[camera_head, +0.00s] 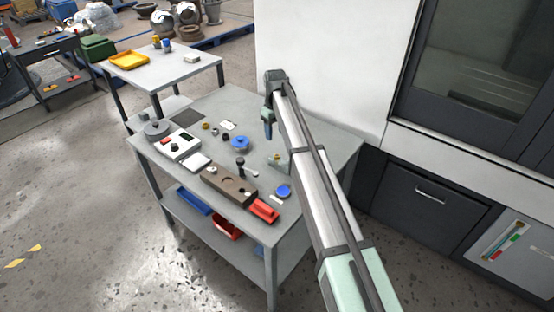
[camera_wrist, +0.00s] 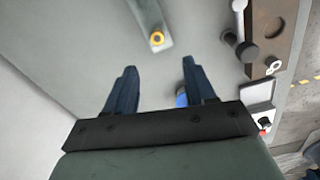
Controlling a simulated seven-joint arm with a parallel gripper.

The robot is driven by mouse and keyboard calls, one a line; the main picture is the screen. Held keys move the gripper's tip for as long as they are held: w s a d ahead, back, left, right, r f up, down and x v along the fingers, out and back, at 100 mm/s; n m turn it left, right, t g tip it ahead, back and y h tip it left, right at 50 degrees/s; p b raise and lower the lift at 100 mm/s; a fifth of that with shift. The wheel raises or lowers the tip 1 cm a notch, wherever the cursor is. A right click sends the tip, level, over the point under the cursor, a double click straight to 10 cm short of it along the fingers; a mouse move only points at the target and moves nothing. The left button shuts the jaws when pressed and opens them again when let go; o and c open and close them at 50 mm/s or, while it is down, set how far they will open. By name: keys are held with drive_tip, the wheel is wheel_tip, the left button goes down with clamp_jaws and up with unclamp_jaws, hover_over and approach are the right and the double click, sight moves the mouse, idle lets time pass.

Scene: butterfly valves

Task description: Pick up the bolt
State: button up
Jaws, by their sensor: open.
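A dark bolt (camera_head: 240,162) stands on the grey table beside a brown block with holes (camera_head: 229,186). In the wrist view the dark bolt (camera_wrist: 246,51) is at the upper right, against or very near the brown block (camera_wrist: 272,28); I cannot tell whether they touch. My gripper (camera_head: 268,130) hangs above the table, behind and to the right of the bolt. In the wrist view my gripper (camera_wrist: 160,80) has its two fingers spread with nothing held between them. The bolt lies beyond the right finger, apart from it.
A grey plate with a yellow ring (camera_wrist: 157,39) lies ahead of the fingers. A blue disc (camera_head: 240,142) sits behind the bolt, partly hidden by the right finger in the wrist view. A red part (camera_head: 264,211) is by the block's front end. A white wall (camera_head: 320,70) rises behind the table.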

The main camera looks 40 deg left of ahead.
hover_over(277, 155)
drive_tip(key=f, duration=0.6)
drive_tip(key=shift+s+a, duration=0.15)
drive_tip(key=shift+a, duration=0.05)
drive_tip(key=shift+d+f, duration=0.15)
drive_tip(key=shift+f, duration=1.15)
drive_tip(key=shift+d+f, duration=0.1)
drive_tip(key=shift+f, duration=1.2)
clamp_jaws()
